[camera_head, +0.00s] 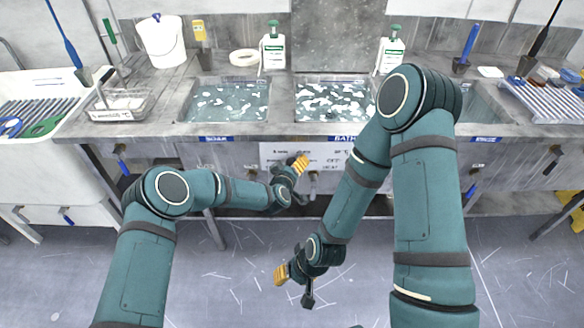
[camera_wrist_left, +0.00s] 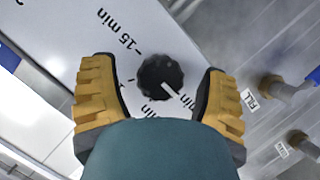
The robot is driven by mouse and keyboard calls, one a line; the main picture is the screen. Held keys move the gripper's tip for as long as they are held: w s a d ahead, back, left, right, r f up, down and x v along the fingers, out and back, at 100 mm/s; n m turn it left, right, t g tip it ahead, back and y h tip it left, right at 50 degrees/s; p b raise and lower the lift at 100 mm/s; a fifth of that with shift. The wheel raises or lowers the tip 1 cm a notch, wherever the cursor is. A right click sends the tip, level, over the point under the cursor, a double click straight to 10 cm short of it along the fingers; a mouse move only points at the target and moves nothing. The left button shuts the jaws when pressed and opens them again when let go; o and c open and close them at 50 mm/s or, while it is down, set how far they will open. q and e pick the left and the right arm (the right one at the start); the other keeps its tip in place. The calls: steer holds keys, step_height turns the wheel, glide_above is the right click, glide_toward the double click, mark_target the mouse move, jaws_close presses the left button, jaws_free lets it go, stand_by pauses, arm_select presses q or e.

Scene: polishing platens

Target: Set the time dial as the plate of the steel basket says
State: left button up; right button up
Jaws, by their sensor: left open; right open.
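The time dial is a black knob (camera_wrist_left: 160,77) on a white panel (camera_wrist_left: 62,45) in the left wrist view. Its white pointer line aims lower right, towards a "min" mark whose number is hidden. A "15 min" mark shows at the upper left. My left gripper (camera_wrist_left: 157,72) is open, its yellow fingers on either side of the dial with gaps. In the head view the left gripper (camera_head: 298,168) covers part of the panel. The steel basket (camera_head: 133,98) stands on the bench at left; its white plate (camera_head: 110,115) is too small to read surely. My right gripper (camera_head: 293,284) is open, low over the floor.
Basins of liquid labelled "SOAK" (camera_head: 225,100) and "BATH" (camera_head: 335,100) are set in the bench. Several bottles, a white bucket (camera_head: 161,41) and a tape ring (camera_head: 243,57) stand behind. Valves marked "FILL" (camera_wrist_left: 283,88) lie right of the dial.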

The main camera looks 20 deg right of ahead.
arm_select(q)
steer(key=shift+w+d, duration=0.1)
steer(key=c, duration=1.2)
steer(key=shift+r+m+y+p, duration=0.15)
steer(key=shift+m+y+p, duration=0.4)
steer(key=shift+m, duration=0.45)
steer(key=shift+d+m+y, duration=0.1)
steer(key=shift+m+y, duration=0.55)
steer(key=shift+m, duration=0.25)
steer(key=shift+m+t+y, duration=0.3)
steer(key=shift+m+y, duration=0.3)
steer(key=shift+m, duration=0.3)
steer(key=shift+m+y, duration=0.8)
steer(key=shift+m, duration=0.4)
